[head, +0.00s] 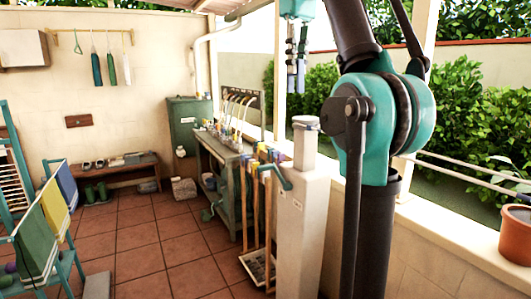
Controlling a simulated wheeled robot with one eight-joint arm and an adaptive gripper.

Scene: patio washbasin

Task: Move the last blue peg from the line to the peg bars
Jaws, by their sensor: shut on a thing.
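My gripper (296,62) hangs fingers down at the top middle, in front of the bright wall and a post. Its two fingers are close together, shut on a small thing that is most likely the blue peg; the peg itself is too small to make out. Pale lines or rails (462,172) run along the right side by the hedge; no peg on them is clear. The green bench (226,157) at the middle carries several small coloured things, yellow, blue and white. I cannot tell whether the peg bars are among them. My arm hides part of the right.
A pale pillar (301,215) stands close in front, with long-handled tools (256,215) beside it. A rack with coloured cloths (45,222) is at left. A low shelf with boots (115,174) stands by the wall. A terracotta pot (515,235) is at right. The tiled floor is mostly clear.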

